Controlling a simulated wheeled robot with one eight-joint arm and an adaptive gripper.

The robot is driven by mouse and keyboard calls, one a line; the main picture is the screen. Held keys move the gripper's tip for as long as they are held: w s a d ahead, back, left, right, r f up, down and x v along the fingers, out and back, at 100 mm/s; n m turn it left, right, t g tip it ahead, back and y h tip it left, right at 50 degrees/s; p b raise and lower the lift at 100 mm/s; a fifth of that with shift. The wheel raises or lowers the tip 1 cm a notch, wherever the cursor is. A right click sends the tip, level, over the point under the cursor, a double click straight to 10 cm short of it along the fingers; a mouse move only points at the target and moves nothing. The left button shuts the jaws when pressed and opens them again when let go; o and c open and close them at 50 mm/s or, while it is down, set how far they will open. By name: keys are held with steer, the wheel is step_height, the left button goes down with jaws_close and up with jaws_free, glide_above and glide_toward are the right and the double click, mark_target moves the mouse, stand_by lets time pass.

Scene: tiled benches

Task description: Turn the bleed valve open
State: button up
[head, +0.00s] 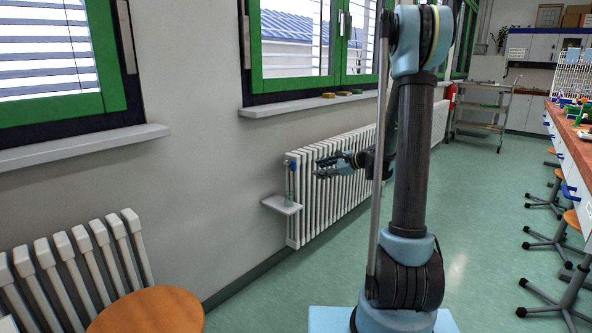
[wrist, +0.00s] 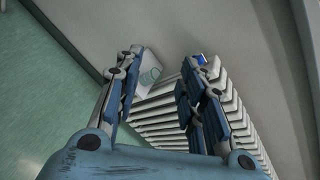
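The bleed valve appears as a small blue part (head: 289,163) at the near upper end of the white radiator (head: 350,165). In the wrist view the blue part (wrist: 200,59) shows just beyond the tip of the right-hand finger. My gripper (head: 319,168) is open and empty, close to the radiator's near end and to the right of the valve in the head view. In the wrist view my gripper (wrist: 165,60) has its fingers wide apart with the radiator fins behind them. I see no contact with the valve, whose exact setting is too small to tell.
A small wall shelf (head: 275,204) below the valve holds a clear glass vessel (head: 289,200). A wooden stool (head: 150,310) stands at front left. The green floor right of my arm is largely clear.

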steer(key=w+f+m+t+y, duration=0.2)
steer(key=w+f+m, duration=0.15)
steer(key=w, duration=0.35)
steer(key=m+t+y, duration=0.1)
steer(key=m+t, duration=0.1)
steer(key=m, duration=0.3)
glide_toward(293, 166)
steer(key=w+x, duration=0.1)
steer(key=x, duration=0.8)
steer(key=shift+d, duration=0.35)
steer(key=shift+s, duration=0.1)
jaws_close()
